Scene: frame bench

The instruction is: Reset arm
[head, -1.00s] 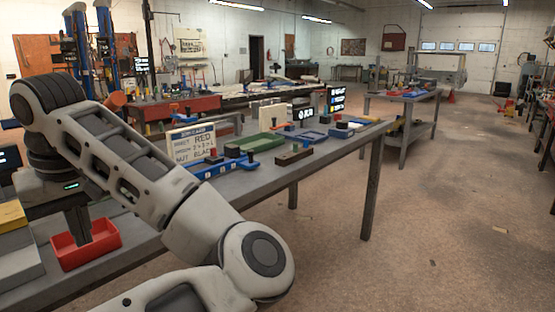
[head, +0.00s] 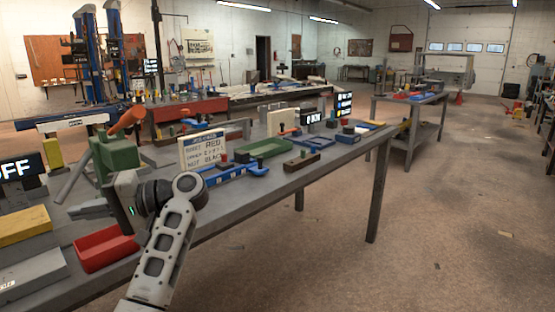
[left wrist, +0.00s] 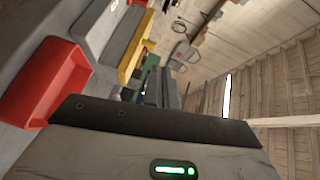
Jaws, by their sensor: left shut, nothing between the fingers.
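My left arm comes up from the bottom of the head view, bent at a grey joint over the near edge of the bench. My left gripper (head: 80,211) points left, low over the bench top, behind the red tray, shut and empty. In the left wrist view the gripper's pale body with a green light fills the bottom, and its dark fingers (left wrist: 168,88) show beyond the dark edge. My right gripper is not in view.
The long grey bench (head: 225,200) holds a red tray (head: 105,249), a yellow block (head: 25,225), a green vise-like machine (head: 115,155), a white sign (head: 203,149), a blue rack (head: 235,175) and a green tray (head: 263,148). The floor (head: 450,230) at right is open.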

